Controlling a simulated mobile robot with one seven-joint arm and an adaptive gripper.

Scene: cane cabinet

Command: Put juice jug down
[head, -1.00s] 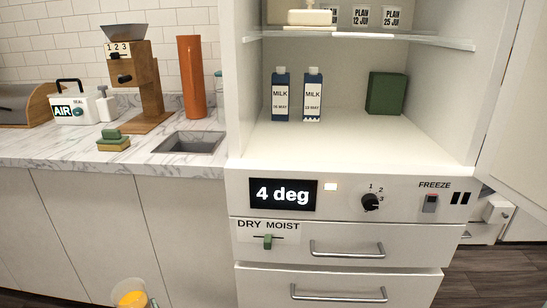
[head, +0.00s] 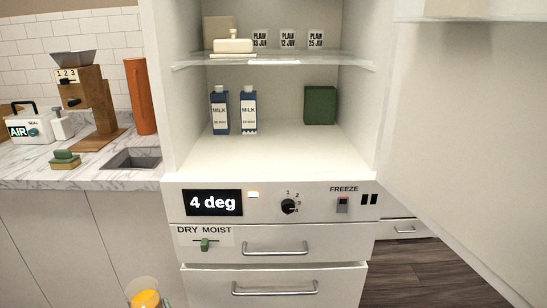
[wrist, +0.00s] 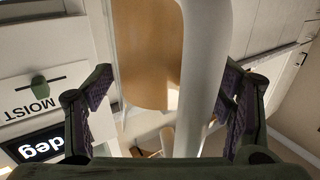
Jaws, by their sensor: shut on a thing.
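The juice jug (head: 146,298) shows only its top, with orange juice inside, at the bottom edge of the head view. In the wrist view its juice-coloured body (wrist: 147,50) and pale handle (wrist: 203,70) fill the middle. My gripper (wrist: 168,95) is shut on the jug, with a dark finger on each side. My gripper is out of the head view. The jug's base is hidden. The open fridge's lower compartment floor (head: 270,158) is ahead of and above the jug in the head view.
Two milk cartons (head: 220,112) and a green box (head: 320,105) stand at the back of the compartment. Its front floor is clear. A glass shelf (head: 280,58) with a butter dish (head: 233,43) is above. The open door (head: 455,130) stands at right. A grinder (head: 85,105) is on the counter.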

